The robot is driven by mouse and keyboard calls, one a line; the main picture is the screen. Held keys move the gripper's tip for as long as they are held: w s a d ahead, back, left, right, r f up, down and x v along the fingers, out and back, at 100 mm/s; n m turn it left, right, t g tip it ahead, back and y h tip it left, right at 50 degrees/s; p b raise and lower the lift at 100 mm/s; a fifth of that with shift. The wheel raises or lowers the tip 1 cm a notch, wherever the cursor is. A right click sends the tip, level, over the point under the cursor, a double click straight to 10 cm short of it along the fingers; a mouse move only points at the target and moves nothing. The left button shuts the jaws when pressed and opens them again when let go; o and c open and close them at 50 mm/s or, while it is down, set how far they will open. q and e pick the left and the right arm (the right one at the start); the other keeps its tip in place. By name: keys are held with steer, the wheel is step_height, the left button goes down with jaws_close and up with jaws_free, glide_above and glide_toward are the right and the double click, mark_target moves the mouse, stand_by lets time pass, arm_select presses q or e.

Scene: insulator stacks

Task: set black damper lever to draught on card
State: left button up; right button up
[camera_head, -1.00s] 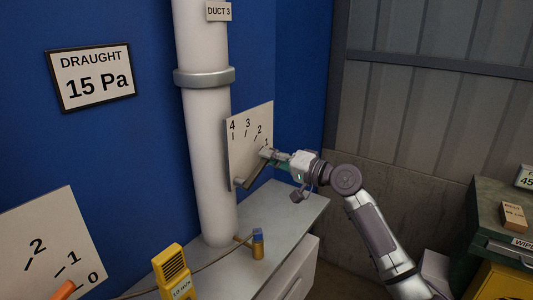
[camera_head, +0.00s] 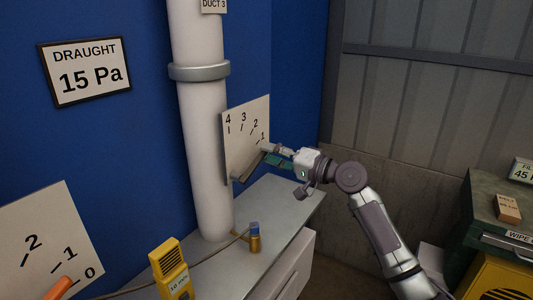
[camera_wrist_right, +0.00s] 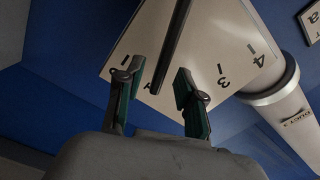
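The draught card (camera_head: 86,72) on the blue wall reads 15 Pa. The pale dial plate (camera_head: 243,150) beside the duct is marked 4, 3, 2, 1. The black damper lever (camera_head: 250,165) slants up and right from low on this plate, its free end just below the 1. In the right wrist view the lever (camera_wrist_right: 174,42) is a dark bar whose end lies between the fingertips, with gaps on both sides. My right gripper (camera_head: 273,154) is open at the lever's end; it also shows in the right wrist view (camera_wrist_right: 156,84). My left gripper is out of view.
The white duct (camera_head: 205,150) stands left of the plate. A grey cabinet top (camera_head: 275,205) below bears a small brass-and-blue part (camera_head: 255,238) and a yellow meter (camera_head: 170,270). Another dial plate (camera_head: 35,235) with an orange lever (camera_head: 60,288) is lower left. A green cabinet (camera_head: 480,215) stands right.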

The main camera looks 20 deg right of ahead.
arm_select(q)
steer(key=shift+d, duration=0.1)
arm_select(e)
steer(key=v, duration=1)
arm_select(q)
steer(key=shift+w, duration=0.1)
